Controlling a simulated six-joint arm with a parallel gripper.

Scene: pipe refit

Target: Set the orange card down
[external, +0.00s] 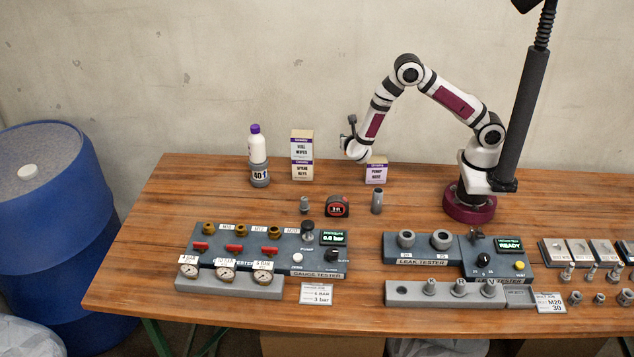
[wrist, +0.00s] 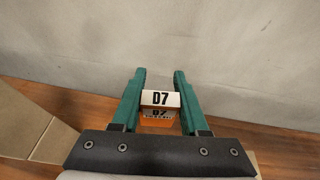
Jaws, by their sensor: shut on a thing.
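In the wrist view, the orange card (wrist: 158,123) sits between the two green fingers of my gripper (wrist: 160,88). It has a white label reading D7, and orange shows below the label. My gripper is shut on it, and the wall and a strip of wooden table show behind. In the external view, the end of my arm is low over the back of the table, beside a small carton.
A small carton (external: 376,173) stands by my wrist; a taller carton (external: 302,163) and a purple-capped bottle (external: 257,148) stand to the left. In front are a tape measure (external: 337,206), a gauge tester (external: 318,275) and a leak tester (external: 422,262). Bare wood (external: 205,190) lies at the left back.

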